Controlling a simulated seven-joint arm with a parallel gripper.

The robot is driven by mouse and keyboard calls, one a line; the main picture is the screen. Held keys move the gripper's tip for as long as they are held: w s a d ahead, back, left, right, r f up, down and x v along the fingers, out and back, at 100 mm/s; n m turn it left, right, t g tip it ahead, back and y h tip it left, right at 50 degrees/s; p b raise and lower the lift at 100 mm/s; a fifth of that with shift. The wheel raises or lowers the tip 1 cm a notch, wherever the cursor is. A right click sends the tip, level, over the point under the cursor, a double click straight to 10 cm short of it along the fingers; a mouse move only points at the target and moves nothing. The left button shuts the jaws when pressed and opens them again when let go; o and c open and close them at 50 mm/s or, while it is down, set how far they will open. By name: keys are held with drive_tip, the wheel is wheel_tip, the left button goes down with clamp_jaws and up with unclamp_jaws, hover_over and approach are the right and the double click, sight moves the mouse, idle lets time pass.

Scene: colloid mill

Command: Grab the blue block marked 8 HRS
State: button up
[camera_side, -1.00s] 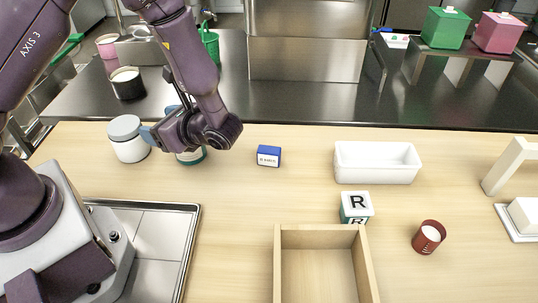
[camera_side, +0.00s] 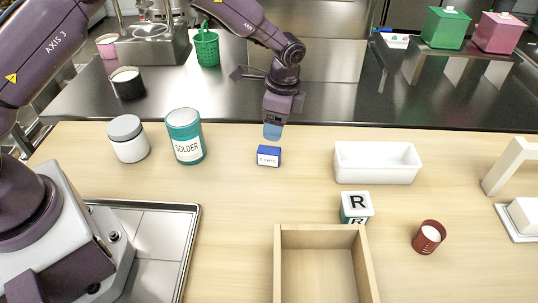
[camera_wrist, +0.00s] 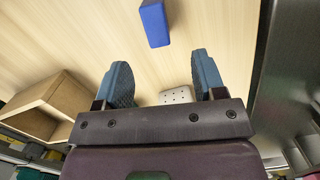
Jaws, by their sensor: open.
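The blue block (camera_side: 269,155) sits on the wooden table, with a white label on its front whose print is too small to read surely. It also shows in the wrist view (camera_wrist: 154,23), beyond the fingertips and roughly between their lines. My gripper (camera_side: 272,131) points down just above and behind the block in the side view. In the wrist view its two blue fingers (camera_wrist: 160,75) are spread apart with nothing between them.
A teal SOLDER can (camera_side: 185,136) and a grey-lidded white jar (camera_side: 129,139) stand to the left. A white bin (camera_side: 377,163), an R block (camera_side: 356,206), a red cup (camera_side: 428,237) and an open wooden box (camera_side: 279,265) are to the right and front. Table around the block is clear.

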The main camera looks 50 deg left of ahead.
sight(270, 149)
drive_tip(key=f, duration=0.4)
drive_tip(key=shift+s+a+f, duration=0.2)
drive_tip(key=shift+a+f, duration=0.05)
drive_tip(key=shift+f, duration=0.15)
drive_tip(key=shift+s+a+f, duration=0.15)
drive_tip(key=shift+s+f, duration=0.05)
drive_tip(key=shift+f, duration=1.15)
drive_tip(key=shift+s+a+f, duration=0.1)
drive_tip(key=shift+s+f, duration=0.05)
drive_tip(key=shift+f, duration=1.15)
drive_tip(key=c, duration=1)
drive_tip(key=shift+r, duration=0.1)
drive_tip(key=shift+c, duration=0.2)
